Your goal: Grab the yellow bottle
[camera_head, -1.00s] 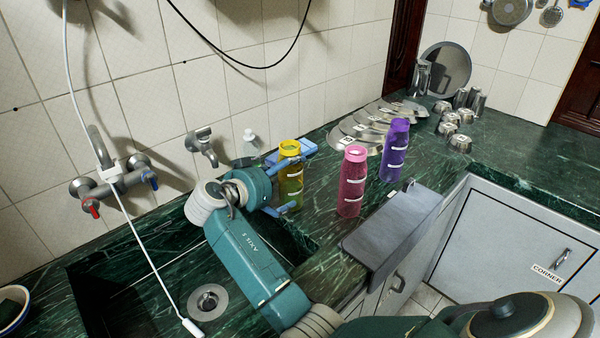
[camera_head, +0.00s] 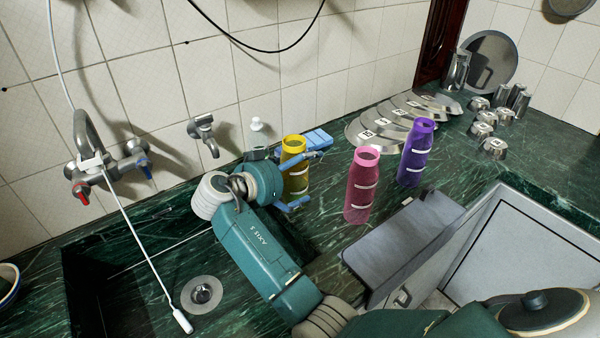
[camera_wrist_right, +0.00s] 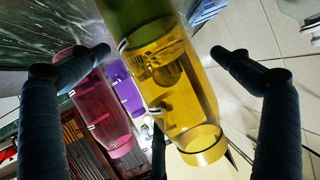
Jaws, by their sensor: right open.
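The yellow bottle (camera_head: 294,172) stands upright on the green marble counter, with a yellow neck and white bands. My right gripper (camera_head: 300,181) is open, its blue fingers reaching toward the bottle from the left, one finger high and one low in the head view. In the right wrist view the yellow bottle (camera_wrist_right: 175,85) appears large between the two spread fingers (camera_wrist_right: 152,60), with a visible gap to the right finger; whether anything touches I cannot tell. My left gripper is in neither view.
A pink bottle (camera_head: 361,186) and a purple bottle (camera_head: 415,153) stand close to the right. Metal lids (camera_head: 376,132) lie behind them. A clear bottle (camera_head: 257,136) and a blue item (camera_head: 318,139) are near the wall. A tap (camera_head: 203,135) and sink drain (camera_head: 201,293) are left.

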